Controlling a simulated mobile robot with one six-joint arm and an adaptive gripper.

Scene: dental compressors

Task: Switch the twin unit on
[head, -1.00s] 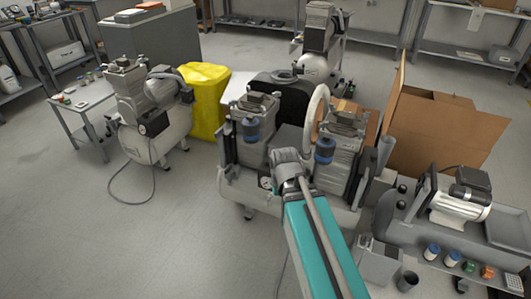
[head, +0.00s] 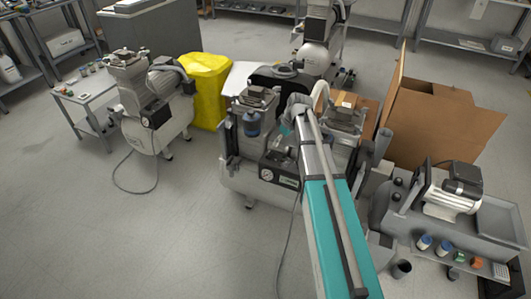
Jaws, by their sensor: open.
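The twin unit (head: 236,180) stands in the middle of the head view, a pale tank with two grey pump heads, one at left (head: 252,122) and one at right (head: 345,118). Between the heads, on its front, is a dark control box (head: 279,168) with a round white gauge (head: 267,174) at its lower left. My gripper (head: 282,143) is small and partly hidden at the end of my arm, just above the control box between the two heads. It is open. I cannot tell whether it touches the box. My arm covers part of the right head and tank.
Another compressor (head: 152,105) stands at left beside a yellow covered item (head: 205,88). An open cardboard box (head: 430,120) is at right. A bench with a motor (head: 452,195) and several small jars stands at front right. The floor at front left is clear.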

